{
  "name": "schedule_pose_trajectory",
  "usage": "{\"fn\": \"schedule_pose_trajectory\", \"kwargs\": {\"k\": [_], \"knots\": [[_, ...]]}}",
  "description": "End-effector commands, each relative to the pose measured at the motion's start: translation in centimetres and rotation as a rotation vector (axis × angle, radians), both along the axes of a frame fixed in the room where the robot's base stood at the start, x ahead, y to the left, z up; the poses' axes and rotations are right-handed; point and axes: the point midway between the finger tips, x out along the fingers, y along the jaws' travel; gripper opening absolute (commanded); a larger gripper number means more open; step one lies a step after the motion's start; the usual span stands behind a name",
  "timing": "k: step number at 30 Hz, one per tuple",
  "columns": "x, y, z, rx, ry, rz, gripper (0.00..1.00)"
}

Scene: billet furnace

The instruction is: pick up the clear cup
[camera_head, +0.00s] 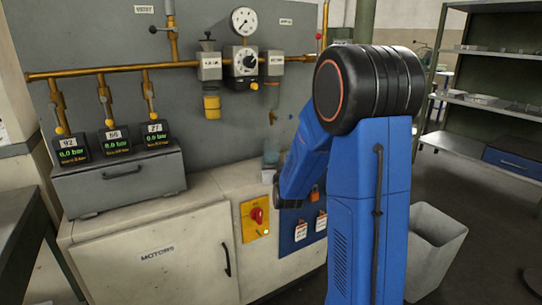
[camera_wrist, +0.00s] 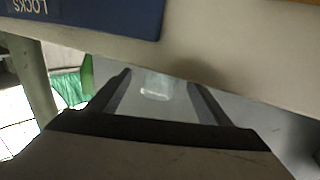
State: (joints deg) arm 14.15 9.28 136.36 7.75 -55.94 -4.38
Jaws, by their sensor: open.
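The clear cup (camera_head: 271,158) stands on the cabinet top in the head view, close to the left of my blue arm. It is see-through and faint, and part of it may be hidden by the arm. In the wrist view, which looks upside down, the cup (camera_wrist: 156,86) shows as a pale, glassy shape in the gap between the fingers. My gripper (camera_wrist: 158,78) is open, with one dark finger on each side of the cup in the picture. I cannot tell whether the cup is between the fingers or beyond them. No finger visibly touches it.
The cabinet (camera_head: 150,262) carries a grey box (camera_head: 120,183) with several pressure displays at left. Brass pipes and a gauge (camera_head: 244,21) are on the panel behind. A red switch (camera_head: 257,215) and a blue lock board (camera_head: 300,235) are on the front. A bin (camera_head: 436,255) stands at right.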

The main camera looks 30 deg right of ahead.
Motion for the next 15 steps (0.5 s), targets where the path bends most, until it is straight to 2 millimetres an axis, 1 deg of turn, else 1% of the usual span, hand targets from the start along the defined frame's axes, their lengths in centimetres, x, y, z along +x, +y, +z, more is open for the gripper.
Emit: {"fn": "schedule_pose_trajectory", "kwargs": {"k": [1, 3, 6, 11, 15], "knots": [[0.8, -0.3, -0.1, 0.000, 0.001, 0.000, 0.72], [1.6, -0.6, -0.1, 0.000, 0.001, 0.000, 0.72], [2.4, -0.9, 0.0, 0.000, 0.001, 0.000, 0.72], [3.1, -1.1, 0.0, 0.000, 0.001, 0.000, 0.72], [4.8, -1.5, -0.1, 0.000, 0.001, 0.000, 0.72]]}}
